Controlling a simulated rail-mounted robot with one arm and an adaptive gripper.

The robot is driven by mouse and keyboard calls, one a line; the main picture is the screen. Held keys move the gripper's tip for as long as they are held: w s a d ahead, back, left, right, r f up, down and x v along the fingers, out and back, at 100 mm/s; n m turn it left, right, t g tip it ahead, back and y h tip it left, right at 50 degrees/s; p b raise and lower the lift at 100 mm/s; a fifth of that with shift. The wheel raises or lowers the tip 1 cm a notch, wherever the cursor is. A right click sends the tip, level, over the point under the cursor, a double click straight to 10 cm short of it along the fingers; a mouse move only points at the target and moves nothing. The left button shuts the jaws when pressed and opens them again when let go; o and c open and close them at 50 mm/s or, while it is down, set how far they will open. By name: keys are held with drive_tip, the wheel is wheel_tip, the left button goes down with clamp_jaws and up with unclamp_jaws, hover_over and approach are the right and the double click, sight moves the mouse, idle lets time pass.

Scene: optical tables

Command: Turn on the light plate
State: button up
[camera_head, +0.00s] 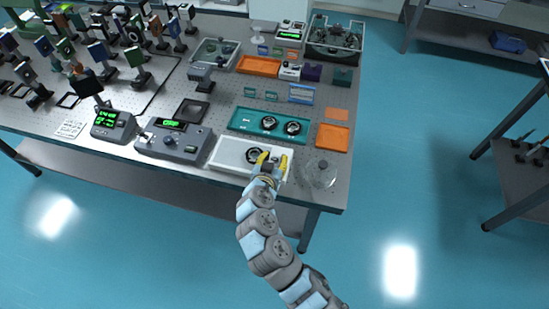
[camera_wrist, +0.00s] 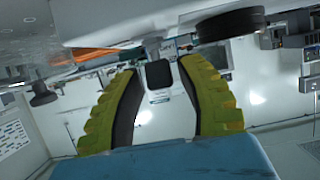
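The light plate is most likely the flat white panel (camera_head: 228,152) at the front edge of the table in the head view. It looks unlit, and a black ring-shaped part (camera_head: 254,155) lies on it. My gripper (camera_head: 271,160) is at the panel's right part, its yellow fingers apart. In the wrist view the fingers of my gripper (camera_wrist: 158,76) are open with nothing held. A small dark square (camera_wrist: 158,74) shows between the fingertips; I cannot tell whether it is a switch or something farther off. A dark round part (camera_wrist: 230,25) shows at the upper right. Contact with the panel cannot be told.
A glass dish (camera_head: 320,174) stands right of the panel. A teal tray (camera_head: 268,124) with round black parts lies behind it. A grey control box (camera_head: 173,140) with a green display stands to the left. Optics crowd the table's back left.

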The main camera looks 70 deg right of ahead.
clamp_jaws()
drive_tip(key=shift+p, duration=0.3)
drive_tip(key=y+p, duration=0.1)
drive_tip(key=p, duration=0.1)
drive_tip(key=r+y+p, duration=0.1)
drive_tip(key=p, duration=0.1)
drive_tip(key=shift+d, duration=0.3)
drive_tip(key=y+p, duration=0.1)
drive_tip(key=p, duration=0.1)
drive_tip(key=d+y+p, duration=0.1)
drive_tip(key=y+p, duration=0.1)
drive_tip(key=shift+w+r+g+p, duration=0.1)
drive_tip(key=shift+g+p, duration=0.2)
drive_tip(key=shift+g, duration=0.1)
drive_tip(key=y, duration=0.1)
drive_tip(key=y+p, duration=0.1)
drive_tip(key=d+y+p, duration=0.1)
drive_tip(key=y, duration=0.1)
drive_tip(key=shift+w+d+f+g, duration=0.1)
drive_tip(key=shift+w+f+g, duration=0.05)
drive_tip(key=shift+f+g, duration=0.25)
drive_tip(key=shift+d+f+y+p, duration=0.1)
drive_tip(key=shift+d+y+p, duration=0.1)
drive_tip(key=shift+y, duration=0.4)
drive_tip(key=shift+d+f+y+p, duration=0.1)
drive_tip(key=shift+y+p, duration=0.05)
drive_tip(key=shift+y, duration=0.45)
drive_tip(key=shift+f+y, duration=0.15)
drive_tip(key=shift+y, duration=0.25)
